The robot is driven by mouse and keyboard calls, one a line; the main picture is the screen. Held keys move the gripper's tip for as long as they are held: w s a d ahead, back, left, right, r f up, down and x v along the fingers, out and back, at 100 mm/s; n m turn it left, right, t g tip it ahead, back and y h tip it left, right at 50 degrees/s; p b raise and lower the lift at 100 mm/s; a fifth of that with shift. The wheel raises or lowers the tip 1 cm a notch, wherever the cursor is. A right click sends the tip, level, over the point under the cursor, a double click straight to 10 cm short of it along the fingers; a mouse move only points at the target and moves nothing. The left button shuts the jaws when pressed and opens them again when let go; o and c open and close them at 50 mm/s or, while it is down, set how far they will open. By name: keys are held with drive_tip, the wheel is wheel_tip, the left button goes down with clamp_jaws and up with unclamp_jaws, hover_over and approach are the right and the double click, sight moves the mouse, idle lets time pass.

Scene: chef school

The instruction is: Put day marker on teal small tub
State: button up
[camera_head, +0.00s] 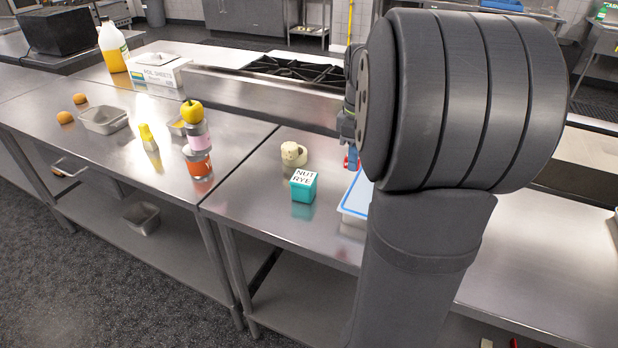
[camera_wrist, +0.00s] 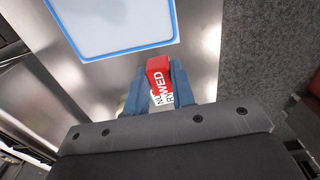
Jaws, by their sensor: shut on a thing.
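The day marker (camera_wrist: 158,76) is a small red block with white letters "WED". My gripper (camera_wrist: 161,84) is shut on it with blue fingers on both sides. In the head view a bit of red of the marker (camera_head: 346,163) shows by the blue fingertips (camera_head: 352,157), partly hidden by my arm. The teal small tub (camera_head: 303,191) stands upright on the steel counter, with a white top lettered "NUT RYE". The marker is to the right of the tub and apart from it in the head view.
A cream roll-like item (camera_head: 293,154) stands just behind the tub. A white, blue-rimmed container (camera_head: 356,195) is to the tub's right, partly hidden by my arm. Counter left of the tub is clear.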

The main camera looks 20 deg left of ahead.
drive_tip(key=w+a+r, duration=0.2)
hover_over(305, 177)
drive_tip(key=shift+m, duration=0.3)
wheel_tip(305, 177, down, 7)
drive_tip(key=shift+d, duration=0.1)
drive_tip(key=shift+f, duration=2.05)
drive_tip(key=shift+f, duration=0.15)
drive_tip(key=o, duration=0.9)
drive_tip(key=shift+o, duration=0.2)
